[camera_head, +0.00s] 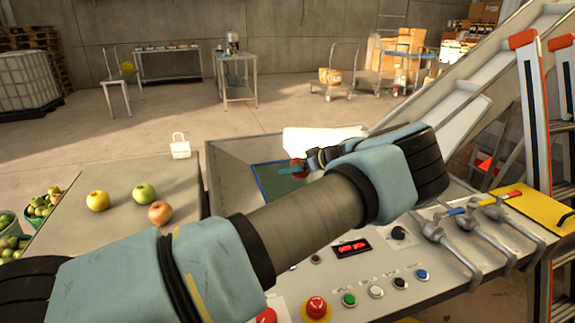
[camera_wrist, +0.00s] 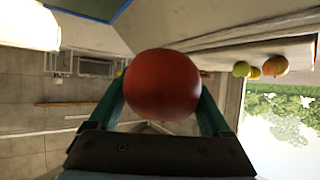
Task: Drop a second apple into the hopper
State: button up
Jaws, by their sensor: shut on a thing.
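My gripper (camera_wrist: 162,95) is shut on a red apple (camera_wrist: 162,84), with a teal finger on each side of it. In the head view my gripper (camera_head: 293,169) and a bit of the red apple (camera_head: 299,164) show over the grey metal hopper (camera_head: 226,163); most of the apple is hidden by my fingers and wrist. A blue-edged green panel lies inside the hopper. On the side table to the left lie a yellow apple (camera_head: 97,200), a green apple (camera_head: 145,193) and an orange-red apple (camera_head: 160,213). No apple shows inside the visible part of the hopper.
The side table (camera_head: 110,228) also carries a small white tag (camera_head: 180,147). A control panel with buttons and a red stop knob (camera_head: 316,308) lies in front, below my arm. Metal levers (camera_head: 455,240) and a sloping conveyor (camera_head: 470,70) stand at right. Crates of apples stand at far left.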

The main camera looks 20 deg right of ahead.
jog(key=shift+f, duration=2.9)
jog(key=o, duration=1.3)
jog(key=b+v, duration=0.3)
jog(key=v, duration=0.8)
jog(key=shift+f, duration=0.1)
jog(key=shift+a, duration=0.1)
